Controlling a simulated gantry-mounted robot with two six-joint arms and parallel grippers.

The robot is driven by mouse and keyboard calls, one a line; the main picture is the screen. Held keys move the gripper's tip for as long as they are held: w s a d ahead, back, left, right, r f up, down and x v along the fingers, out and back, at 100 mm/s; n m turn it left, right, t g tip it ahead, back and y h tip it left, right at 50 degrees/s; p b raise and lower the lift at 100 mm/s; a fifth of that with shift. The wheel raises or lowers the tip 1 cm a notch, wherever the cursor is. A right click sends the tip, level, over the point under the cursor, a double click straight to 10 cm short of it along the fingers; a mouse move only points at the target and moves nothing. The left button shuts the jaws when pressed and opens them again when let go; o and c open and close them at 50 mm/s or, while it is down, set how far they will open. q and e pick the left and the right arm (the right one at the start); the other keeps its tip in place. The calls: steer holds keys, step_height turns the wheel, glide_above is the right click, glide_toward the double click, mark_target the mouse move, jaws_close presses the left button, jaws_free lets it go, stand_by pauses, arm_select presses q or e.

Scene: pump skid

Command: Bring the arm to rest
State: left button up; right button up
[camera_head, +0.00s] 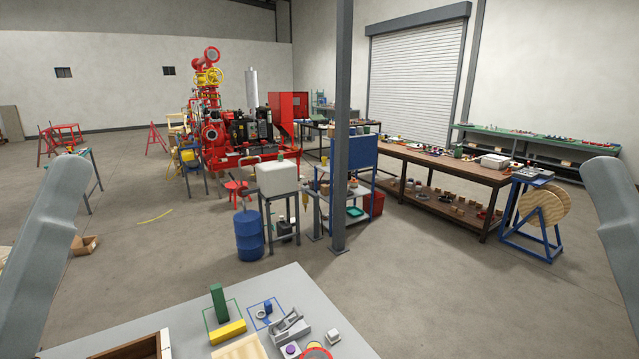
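My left arm (42,240) shows as a grey link at the left edge of the head view. My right arm (618,215) shows as a grey link at the right edge. Both grippers lie outside the picture, so I cannot see whether they hold anything. Neither visible link touches anything that I can see.
A grey table (120,333) in front bears a green block (218,303), a yellow block (228,333), a grey metal part (290,328) and a wooden tray (135,349). Beyond stand a blue barrel (249,236), a steel post (341,130) and a workbench (440,166). Open floor lies between.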

arm_select(q)
step_height(320, 180, up, 19)
steer(key=p, duration=1.5)
steer(key=shift+r, duration=0.2)
arm_select(e)
step_height(320, 180, up, 19)
steer(key=shift+r, duration=0.15)
